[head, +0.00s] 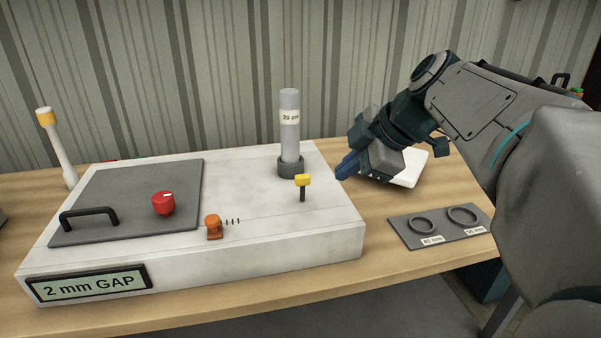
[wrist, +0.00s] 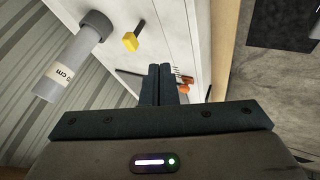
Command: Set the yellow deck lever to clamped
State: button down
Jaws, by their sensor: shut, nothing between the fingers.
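The yellow deck lever (head: 303,181) is a short dark stem with a yellow head. It stands upright on the right part of the white machine deck (head: 250,228) in the head view. It also shows at the upper left in the wrist view (wrist: 130,41). My gripper (head: 346,168) has blue fingers and is just right of the lever and a little above the deck, apart from it. In the wrist view the fingers (wrist: 156,84) are together with nothing between them. No clamped marking for the lever is readable.
A grey post (head: 289,130) labelled 20 cm stands behind the lever. A red knob (head: 163,203), an orange piece (head: 213,226) and a black handle (head: 89,217) are on the deck. A tall yellow-banded lever (head: 57,148) stands at left. A ring tray (head: 440,226) lies right.

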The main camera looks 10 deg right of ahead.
send_over(315, 222)
notch_tip(315, 222, down, 8)
jog(key=shift+r, duration=0.1)
jog(key=shift+w+r+p, duration=0.25)
jog(key=shift+w+p, duration=0.15)
jog(key=shift+w, duration=1.5)
jog(key=shift+d+r+p, duration=0.1)
jog(key=shift+p, duration=0.25)
